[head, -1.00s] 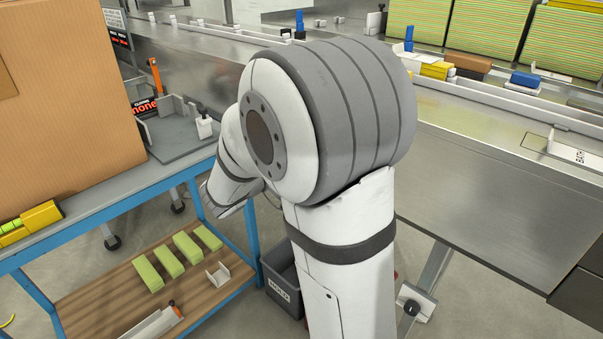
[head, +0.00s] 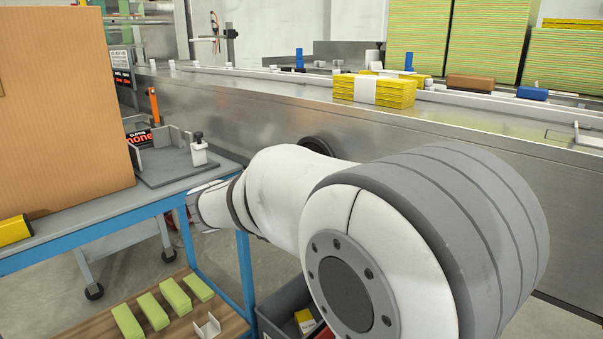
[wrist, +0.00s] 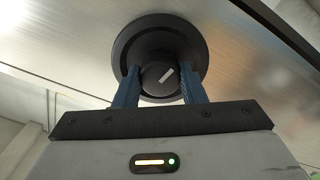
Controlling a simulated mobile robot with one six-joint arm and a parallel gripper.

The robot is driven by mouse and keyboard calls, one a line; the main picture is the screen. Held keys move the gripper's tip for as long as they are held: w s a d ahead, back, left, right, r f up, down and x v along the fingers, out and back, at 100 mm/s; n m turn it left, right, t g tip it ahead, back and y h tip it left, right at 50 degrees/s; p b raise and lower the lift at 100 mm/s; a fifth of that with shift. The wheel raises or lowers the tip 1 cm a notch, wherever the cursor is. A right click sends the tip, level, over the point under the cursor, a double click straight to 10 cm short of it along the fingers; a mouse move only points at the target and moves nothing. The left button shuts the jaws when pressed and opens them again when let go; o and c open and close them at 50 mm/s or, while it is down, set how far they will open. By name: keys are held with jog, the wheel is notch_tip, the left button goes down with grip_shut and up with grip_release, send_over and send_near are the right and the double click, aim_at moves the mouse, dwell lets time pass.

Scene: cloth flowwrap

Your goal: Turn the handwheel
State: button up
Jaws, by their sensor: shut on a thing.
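The handwheel (wrist: 160,38) is a dark round disc on the metal front panel of the machine, with a smaller hub (wrist: 150,83) at its middle. A short pale mark on the hub lies slanted, up to the right. My gripper (wrist: 157,74) has its two blue fingers at the left and right of the hub and is shut on it. In the head view, part of the handwheel (head: 316,146) shows just above my arm; my arm hides the rest and the fingers.
A blue-framed table (head: 150,197) with a large cardboard box (head: 65,110) stands at the left. A grey bin (head: 275,302) sits on the floor below my arm. Yellow stacked packs (head: 385,91) lie on the conveyor above the panel.

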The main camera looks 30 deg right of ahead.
jog(key=shift+m, duration=0.5)
jog(key=o, duration=1)
jog(key=p+v, duration=0.2)
jog(key=v, duration=0.6)
jog(key=shift+d, duration=0.1)
